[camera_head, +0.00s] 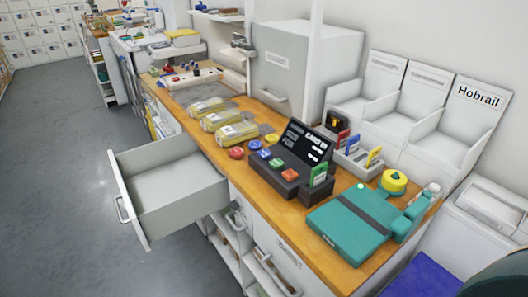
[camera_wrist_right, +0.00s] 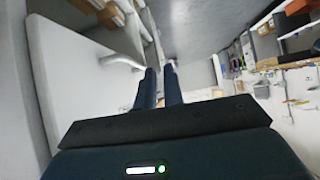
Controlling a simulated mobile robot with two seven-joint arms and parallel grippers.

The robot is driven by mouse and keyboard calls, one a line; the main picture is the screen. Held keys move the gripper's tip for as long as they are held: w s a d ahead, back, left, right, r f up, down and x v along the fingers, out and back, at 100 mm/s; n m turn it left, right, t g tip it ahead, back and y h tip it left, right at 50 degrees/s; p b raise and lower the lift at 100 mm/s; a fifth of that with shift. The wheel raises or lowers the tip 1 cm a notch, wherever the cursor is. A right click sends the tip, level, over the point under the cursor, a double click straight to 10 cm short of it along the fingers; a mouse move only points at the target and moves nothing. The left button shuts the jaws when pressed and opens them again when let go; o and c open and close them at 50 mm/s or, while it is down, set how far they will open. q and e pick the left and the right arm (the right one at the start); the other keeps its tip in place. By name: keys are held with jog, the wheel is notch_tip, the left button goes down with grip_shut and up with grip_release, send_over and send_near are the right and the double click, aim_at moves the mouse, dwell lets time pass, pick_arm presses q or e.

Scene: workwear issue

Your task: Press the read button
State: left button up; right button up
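In the head view a dark card reader (camera_head: 305,146) with a black upright panel stands on the wooden counter. Several coloured buttons sit in front of the panel, among them a blue button (camera_head: 255,144), a green button (camera_head: 276,163) and an orange-red button (camera_head: 289,175). A red button (camera_head: 236,153) sits at the left end. I cannot read which one is the read button. A green card stands at the reader's right end. My right gripper (camera_wrist_right: 161,70) shows only in the right wrist view, with a narrow empty gap between its dark fingers, away from the buttons. My left gripper is not in view.
An open drawer (camera_head: 170,184) juts out from the counter front. A teal case (camera_head: 352,222), a yellow tape roll (camera_head: 394,181) and a grey card holder (camera_head: 357,158) lie right of the reader. Bagged yellow items (camera_head: 236,132) lie left. White bins (camera_head: 443,138) stand behind.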

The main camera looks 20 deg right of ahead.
grip_shut()
jog(key=shift+s, duration=0.1)
dwell(0.7)
